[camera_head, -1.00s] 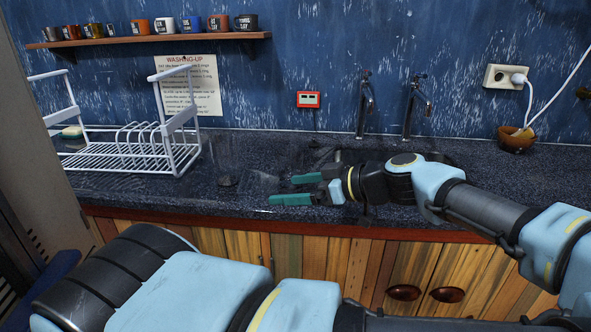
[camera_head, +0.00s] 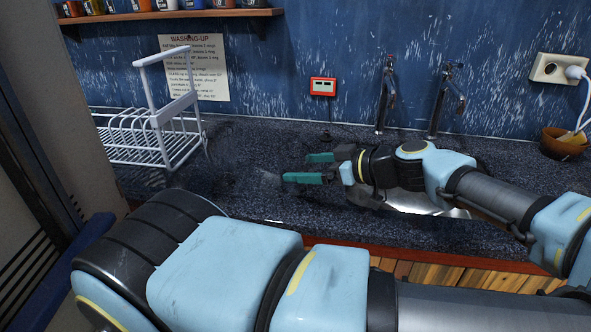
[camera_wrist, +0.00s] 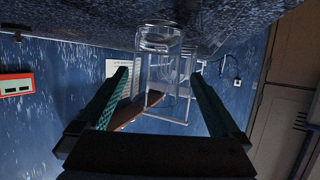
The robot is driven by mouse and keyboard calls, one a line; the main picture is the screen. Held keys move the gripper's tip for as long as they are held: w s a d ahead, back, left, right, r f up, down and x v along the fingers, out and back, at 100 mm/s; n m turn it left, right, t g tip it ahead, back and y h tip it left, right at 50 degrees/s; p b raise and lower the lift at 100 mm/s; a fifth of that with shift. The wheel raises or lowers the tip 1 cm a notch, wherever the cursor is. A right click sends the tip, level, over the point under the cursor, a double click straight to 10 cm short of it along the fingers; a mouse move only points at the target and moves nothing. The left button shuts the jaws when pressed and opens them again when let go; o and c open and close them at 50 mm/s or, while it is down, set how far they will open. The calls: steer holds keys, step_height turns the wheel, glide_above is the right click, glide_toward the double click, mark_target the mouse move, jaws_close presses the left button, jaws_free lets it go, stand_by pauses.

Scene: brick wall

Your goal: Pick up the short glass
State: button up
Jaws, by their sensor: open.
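The short glass (camera_wrist: 158,40) is clear and see-through. In the wrist view, where the picture is upside down, it stands on the dark counter at the top centre, ahead of my fingertips and roughly in line with the gap between them. In the head view it is at most a faint clear shape left of my gripper, hard to make out against the speckled counter. My gripper (camera_head: 297,168) has two green fingers spread apart and empty. It is low over the counter and points left. It also shows in the wrist view (camera_wrist: 160,76).
A white wire dish rack (camera_head: 150,140) stands on the counter (camera_head: 235,140) at the left. The sink basin (camera_head: 425,203) lies below two taps (camera_head: 386,97) behind my arm. A brown bowl (camera_head: 563,143) is at the right. A mug shelf (camera_head: 180,15) hangs above.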

mark_target(284, 166)
steer(key=shift+x, duration=0.85)
steer(key=p+x, duration=0.2)
steer(key=x, duration=0.2)
steer(key=shift+w+r, duration=0.15)
steer(key=shift+w, duration=0.1)
steer(key=shift+w+a+f, duration=0.35)
steer(key=shift+a, duration=0.05)
steer(key=shift+c, duration=0.2)
steer(key=c, duration=1.5)
